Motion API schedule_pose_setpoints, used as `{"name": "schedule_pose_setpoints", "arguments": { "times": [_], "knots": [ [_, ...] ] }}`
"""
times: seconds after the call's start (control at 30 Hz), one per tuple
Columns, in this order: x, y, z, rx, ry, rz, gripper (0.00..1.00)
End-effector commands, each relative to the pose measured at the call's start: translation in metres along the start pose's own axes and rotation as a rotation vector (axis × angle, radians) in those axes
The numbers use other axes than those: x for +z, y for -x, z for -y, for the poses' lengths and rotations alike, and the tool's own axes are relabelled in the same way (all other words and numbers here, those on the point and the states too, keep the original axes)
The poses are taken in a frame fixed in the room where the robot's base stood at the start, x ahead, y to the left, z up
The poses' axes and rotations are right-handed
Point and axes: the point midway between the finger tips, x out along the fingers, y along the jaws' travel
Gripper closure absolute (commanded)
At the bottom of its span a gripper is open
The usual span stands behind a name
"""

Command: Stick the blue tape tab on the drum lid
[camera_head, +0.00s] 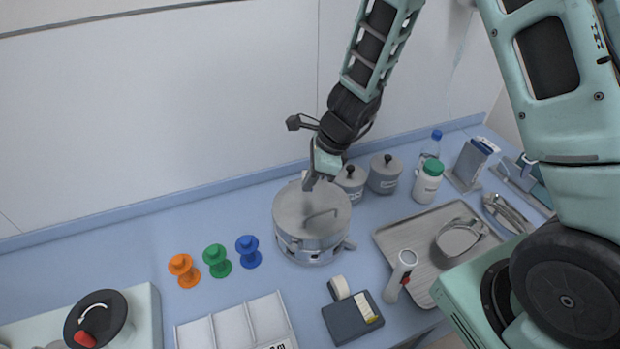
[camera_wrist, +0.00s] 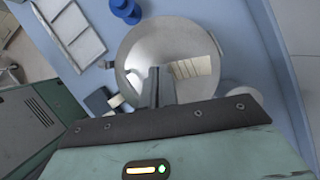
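The steel drum (camera_head: 305,246) stands upright on the blue counter, with its round grey lid (camera_head: 290,208) on top and a thin loop handle on the lid. The lid also fills the middle of the wrist view (camera_wrist: 140,48). My gripper (camera_head: 309,183) points down over the lid's back part. In the wrist view its fingers (camera_wrist: 160,75) look close together over the lid; contact with the lid is unclear. A pale, segmented strip (camera_wrist: 195,67) shows just right of the fingers; I cannot tell whether it is held or lies on the lid. I cannot make out a blue tab.
A dark tape dispenser (camera_head: 352,318) stands in front of the drum. Orange, green and blue pegs (camera_head: 248,252) stand left, above a white divided tray (camera_head: 236,325). Two lidded grey jars (camera_head: 385,175) stand behind right. A metal tray (camera_head: 425,225) and white handheld device (camera_head: 401,272) lie right.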

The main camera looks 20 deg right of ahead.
Motion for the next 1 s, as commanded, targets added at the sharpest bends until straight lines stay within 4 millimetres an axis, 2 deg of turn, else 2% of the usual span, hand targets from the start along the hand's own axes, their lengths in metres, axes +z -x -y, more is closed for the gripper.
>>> {"name": "schedule_pose_setpoints", "arguments": {
  "times": [0.5,0.93,0.97,1.0],
  "knots": [
    [-0.016,-0.038,0.000,0.000,0.000,0.000,1.00],
    [-0.017,-0.042,0.000,0.000,0.000,0.000,1.00],
    [-0.017,-0.042,0.000,0.000,0.000,0.000,0.96],
    [-0.017,-0.042,0.000,0.000,0.000,0.000,0.85]
  ]
}}
